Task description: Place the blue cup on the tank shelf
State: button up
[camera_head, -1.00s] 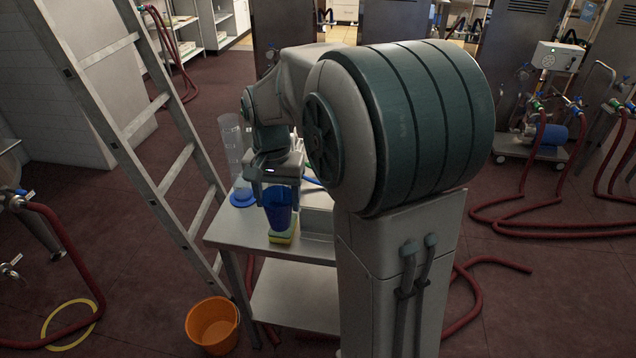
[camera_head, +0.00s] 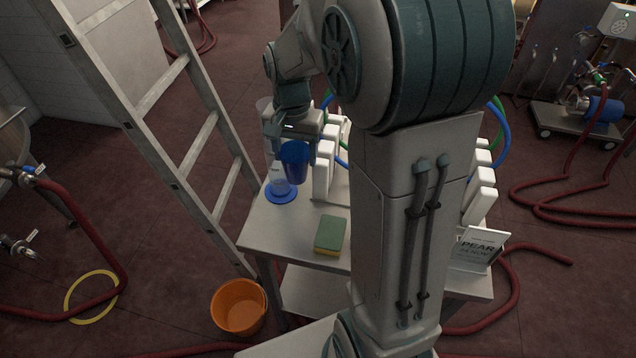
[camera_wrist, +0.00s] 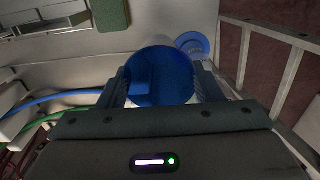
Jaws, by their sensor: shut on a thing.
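The blue cup (camera_head: 295,163) is held upright between the fingers of my gripper (camera_head: 297,148), above the left part of the steel table. In the wrist view I look into the open cup (camera_wrist: 160,78), which appears empty, with a finger against each side. I cannot make out a tank shelf for certain in either view.
A green and yellow sponge (camera_head: 331,233) lies on the steel table (camera_head: 277,245). White upright units (camera_head: 322,178) with hoses stand behind it. A "PEAR" sign (camera_head: 479,249) is at the right. A ladder (camera_head: 190,150) leans close at left; an orange bucket (camera_head: 238,305) stands on the floor.

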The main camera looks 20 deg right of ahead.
notch_tip(320, 180, down, 14)
jog(key=shift+r, duration=0.15)
dwell(0.4)
jog(key=o, duration=0.9)
jog(key=shift+o, duration=0.2)
